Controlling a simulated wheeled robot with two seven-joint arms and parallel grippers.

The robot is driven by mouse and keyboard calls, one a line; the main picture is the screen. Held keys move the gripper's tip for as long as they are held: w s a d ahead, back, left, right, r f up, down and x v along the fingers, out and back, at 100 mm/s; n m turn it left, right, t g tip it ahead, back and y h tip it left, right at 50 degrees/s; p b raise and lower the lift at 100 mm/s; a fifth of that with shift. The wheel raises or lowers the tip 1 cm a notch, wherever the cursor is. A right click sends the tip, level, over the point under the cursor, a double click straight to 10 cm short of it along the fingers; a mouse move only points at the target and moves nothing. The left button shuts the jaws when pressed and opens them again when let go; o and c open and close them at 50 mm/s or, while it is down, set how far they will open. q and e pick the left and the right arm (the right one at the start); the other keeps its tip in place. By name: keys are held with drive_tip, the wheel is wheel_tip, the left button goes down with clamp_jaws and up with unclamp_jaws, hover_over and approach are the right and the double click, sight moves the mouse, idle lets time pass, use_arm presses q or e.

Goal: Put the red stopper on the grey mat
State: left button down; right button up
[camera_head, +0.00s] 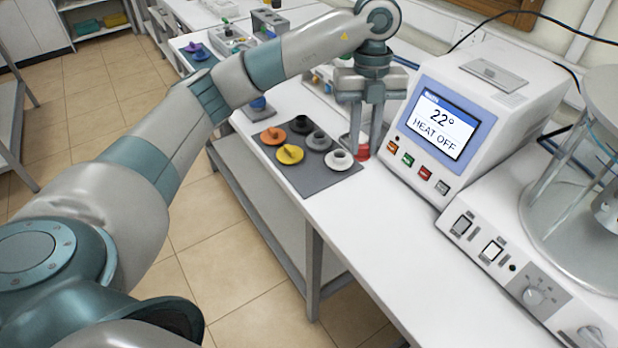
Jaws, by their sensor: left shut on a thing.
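The red stopper (363,153) is at the tips of my left gripper (359,148), which points down and is shut on it. Fingers hide part of it, and I cannot tell whether it touches the table. It is just beyond the right back corner of the grey mat (314,182). On the mat stand an orange stopper (272,134), a black one (301,123), a grey one (319,141), a yellow one (290,155) and a white one (339,159). My right gripper is not in view.
The heater unit (480,120) with its lit screen, reading 22° HEAT OFF, stands close to the right of the gripper. A glass vessel apparatus (560,200) stands at the right. Racks and small items are at the back. The front white table top (375,220) is clear.

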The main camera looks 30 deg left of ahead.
use_arm(q)
drive_tip(key=n, duration=0.4)
drive_tip(key=shift+w+a+f, duration=0.3)
drive_tip(key=shift+f, duration=0.1)
drive_tip(key=n, duration=0.2)
drive_tip(key=n+t, duration=0.1)
drive_tip(key=n, duration=0.1)
drive_tip(key=shift+w+a+f+h, duration=0.3)
drive_tip(key=shift+f, duration=0.1)
drive_tip(key=n, duration=0.4)
drive_tip(key=w+a+f+n, duration=0.1)
drive_tip(key=n, duration=0.1)
drive_tip(key=shift+f+n+t, duration=0.1)
drive_tip(key=shift+n+t, duration=0.3)
drive_tip(key=shift+s+a, duration=0.1)
drive_tip(key=shift+a, duration=0.05)
drive_tip(key=a+f+p, duration=0.1)
drive_tip(key=a+f, duration=0.1)
drive_tip(key=a, duration=0.1)
drive_tip(key=s+a+f+p, duration=0.1)
drive_tip(key=a+f, duration=0.1)
drive_tip(key=a, duration=0.2)
drive_tip(key=s+a+f+p, duration=0.1)
drive_tip(key=a+f+p, duration=0.1)
drive_tip(key=a+f, duration=0.1)
drive_tip(key=shift+a, duration=0.65)
drive_tip(key=shift+f, duration=0.1)
